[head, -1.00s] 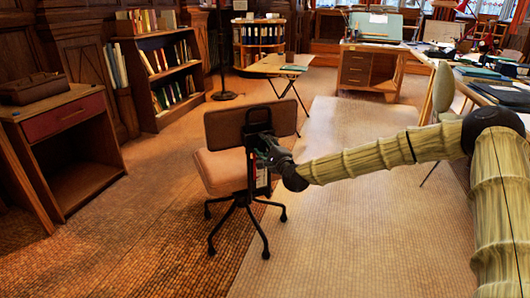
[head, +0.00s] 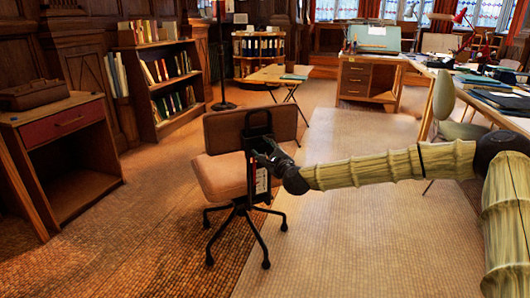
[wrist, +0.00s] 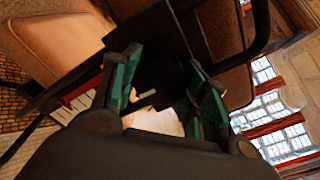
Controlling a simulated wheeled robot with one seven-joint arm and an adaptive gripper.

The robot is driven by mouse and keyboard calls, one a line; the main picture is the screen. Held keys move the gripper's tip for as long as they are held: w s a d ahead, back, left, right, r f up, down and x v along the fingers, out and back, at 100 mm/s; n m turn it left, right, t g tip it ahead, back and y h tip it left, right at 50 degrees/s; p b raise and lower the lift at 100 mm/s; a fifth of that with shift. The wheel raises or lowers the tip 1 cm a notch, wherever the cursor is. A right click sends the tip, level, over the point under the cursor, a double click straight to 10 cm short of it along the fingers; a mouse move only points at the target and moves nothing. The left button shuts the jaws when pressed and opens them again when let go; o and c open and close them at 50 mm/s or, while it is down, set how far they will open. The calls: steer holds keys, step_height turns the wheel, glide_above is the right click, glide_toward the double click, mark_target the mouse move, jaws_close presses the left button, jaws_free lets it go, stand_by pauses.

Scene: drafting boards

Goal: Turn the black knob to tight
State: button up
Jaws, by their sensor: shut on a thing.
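The black knob (wrist: 160,68) is on the back of a brown office chair (head: 222,176), on the black upright behind its backrest. In the wrist view it is a dark round shape between the green finger pads, with a short pale mark near its lower edge. My gripper (head: 262,152) reaches in from the right and is shut on the knob; it also shows in the wrist view (wrist: 160,85). A white scale plate with dark marks and a red part (wrist: 80,98) lies beside the knob. Its lettering is too small to read.
A black frame loop (head: 257,122) rises above the knob, close to my gripper. The chair stands on a wheeled star base on open floor. A bookshelf (head: 160,90), a red-drawer cabinet (head: 62,122) and a folding table (head: 280,73) stand farther off.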

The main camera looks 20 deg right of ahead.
steer(key=o, duration=1)
steer(key=shift+o, duration=0.2)
steer(key=shift+s, duration=0.1)
steer(key=s+d, duration=0.1)
steer(key=s, duration=1)
steer(key=shift+s+d, duration=0.3)
steer(key=shift+s, duration=0.05)
